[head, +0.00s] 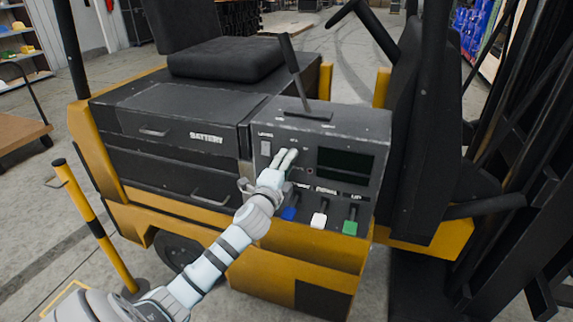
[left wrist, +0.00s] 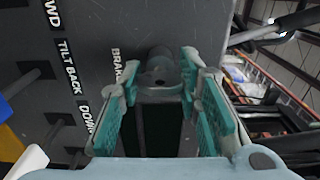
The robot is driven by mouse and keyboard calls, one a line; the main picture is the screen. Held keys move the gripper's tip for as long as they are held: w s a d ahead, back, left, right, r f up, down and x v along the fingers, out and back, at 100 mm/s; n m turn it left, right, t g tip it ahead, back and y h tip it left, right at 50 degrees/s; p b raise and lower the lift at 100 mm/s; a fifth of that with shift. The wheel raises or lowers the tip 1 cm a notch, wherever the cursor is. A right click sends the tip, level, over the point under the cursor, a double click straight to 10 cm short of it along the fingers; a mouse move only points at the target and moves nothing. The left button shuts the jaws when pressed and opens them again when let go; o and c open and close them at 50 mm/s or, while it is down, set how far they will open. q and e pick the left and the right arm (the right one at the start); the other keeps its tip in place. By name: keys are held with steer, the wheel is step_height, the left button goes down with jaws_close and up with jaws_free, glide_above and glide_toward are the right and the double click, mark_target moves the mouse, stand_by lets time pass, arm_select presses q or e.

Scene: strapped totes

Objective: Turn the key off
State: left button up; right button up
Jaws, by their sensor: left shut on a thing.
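The forklift's control panel (head: 345,130) is a dark box with a screen, switches and levers. My left gripper (head: 287,158) reaches up to the panel's front, left of the dark screen. In the left wrist view its teal-padded fingers (left wrist: 160,84) stand on either side of a small grey round part (left wrist: 160,64), which looks like the key. The gripper is shut on it. In the head view the fingers hide the key, and its turned angle cannot be told. My right gripper is not in view.
A rocker switch (head: 265,147) sits left of the fingers, and a dark screen (head: 346,164) to the right. Blue (head: 290,213), white (head: 319,220) and green (head: 350,227) levers stick out below. A tall lever (head: 292,70) rises from the top. A yellow-black post (head: 95,225) stands at left.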

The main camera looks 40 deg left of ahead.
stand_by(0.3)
arm_select(q)
steer(key=o, duration=1.2)
steer(key=shift+c, duration=0.2)
steer(key=v, duration=1.2)
